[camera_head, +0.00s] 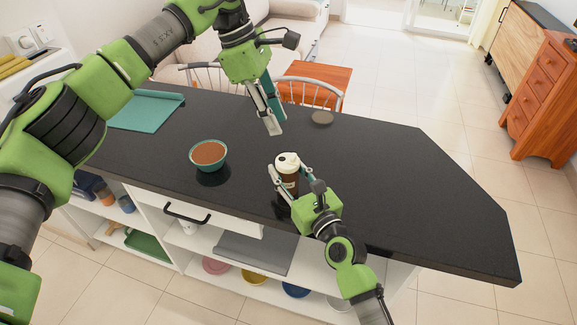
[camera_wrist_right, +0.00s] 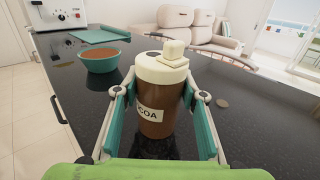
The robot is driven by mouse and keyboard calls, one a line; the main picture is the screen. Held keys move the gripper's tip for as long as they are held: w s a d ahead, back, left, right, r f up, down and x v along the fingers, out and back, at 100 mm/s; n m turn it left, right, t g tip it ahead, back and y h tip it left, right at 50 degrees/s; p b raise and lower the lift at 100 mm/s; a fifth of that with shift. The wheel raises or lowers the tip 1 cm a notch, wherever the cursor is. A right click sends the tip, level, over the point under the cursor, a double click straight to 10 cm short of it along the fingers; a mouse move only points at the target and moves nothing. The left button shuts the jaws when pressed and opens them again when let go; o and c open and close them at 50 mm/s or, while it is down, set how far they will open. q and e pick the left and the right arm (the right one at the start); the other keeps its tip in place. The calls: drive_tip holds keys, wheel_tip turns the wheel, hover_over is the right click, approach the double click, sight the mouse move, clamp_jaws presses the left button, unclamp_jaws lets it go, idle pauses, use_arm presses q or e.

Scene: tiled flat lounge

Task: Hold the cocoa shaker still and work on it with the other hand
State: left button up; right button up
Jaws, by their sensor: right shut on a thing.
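The cocoa shaker (camera_head: 289,182) stands upright on the dark counter, brown with a cream lid; its label, partly covered, reads "COA" in the right wrist view (camera_wrist_right: 153,118). A smaller blocky cream piece (camera_wrist_right: 172,52) sits on top of the lid, off to one side. My right gripper (camera_head: 287,187) is shut around the shaker's body, one finger on each side, also in the right wrist view (camera_wrist_right: 158,110). My left gripper (camera_head: 274,127) hangs above and behind the shaker, pointing down, apart from it. Its fingers overlap from this angle, so its opening is unclear.
A teal bowl (camera_head: 208,154) of brown content stands left of the shaker. A flat round disc (camera_head: 322,118) lies toward the counter's back edge. A teal mat (camera_head: 146,110) lies at the left. The counter's right side (camera_head: 420,200) is clear. Chairs stand behind; shelves are below.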

use_arm(q)
drive_tip(key=s+m+t+y, duration=0.1)
drive_tip(key=s+m, duration=0.1)
drive_tip(key=m, duration=0.3)
drive_tip(key=m+t+y, duration=0.2)
drive_tip(key=m+t, duration=0.2)
drive_tip(key=m, duration=1)
approach(293, 155)
drive_tip(key=x, duration=0.8)
